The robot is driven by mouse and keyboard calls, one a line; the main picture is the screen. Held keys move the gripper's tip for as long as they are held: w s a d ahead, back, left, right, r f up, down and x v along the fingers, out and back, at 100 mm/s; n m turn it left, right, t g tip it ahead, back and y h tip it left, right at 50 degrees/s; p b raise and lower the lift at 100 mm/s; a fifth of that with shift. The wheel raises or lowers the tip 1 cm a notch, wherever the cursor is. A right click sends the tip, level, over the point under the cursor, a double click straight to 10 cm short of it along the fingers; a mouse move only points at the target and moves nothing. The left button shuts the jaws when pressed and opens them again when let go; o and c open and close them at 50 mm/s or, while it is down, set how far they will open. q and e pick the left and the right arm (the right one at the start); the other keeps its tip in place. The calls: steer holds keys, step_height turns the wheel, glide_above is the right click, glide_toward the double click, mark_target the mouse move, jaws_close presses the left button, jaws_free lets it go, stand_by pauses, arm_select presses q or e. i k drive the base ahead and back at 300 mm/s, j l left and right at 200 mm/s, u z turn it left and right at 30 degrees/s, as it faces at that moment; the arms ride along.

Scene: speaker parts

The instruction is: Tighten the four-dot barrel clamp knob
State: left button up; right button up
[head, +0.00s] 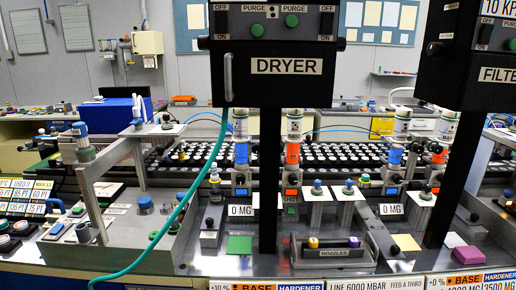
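Several upright dispensing barrels stand in a row, one with a blue band (241,153) and one with an orange band (292,153) left of centre, and another blue-banded (396,156) and orange-banded (438,157) pair at right. Small knobs show near them, including a blue-topped knob (317,186) and another blue-topped knob (348,186) on white-topped stands. A blue knob (82,129) tops a metal frame at left. Dot marks are too small to read, so I cannot tell which knob has four dots. Neither of my grippers is in view.
A black dryer box (275,66) on a dark post and a filter box (475,60) stand in front and hide parts behind. A green hose (170,221) curves across the left. A nozzle tray (335,252) sits at front centre. Racks of small caps (335,157) lie behind.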

mark_target(256, 147)
steer(key=i+l+u, duration=0.3)
steer(key=i+l, duration=0.2)
steer(key=l, duration=0.3)
steer(key=i+l+u, duration=0.1)
steer(key=i+l, duration=0.15)
steer(key=l, duration=0.15)
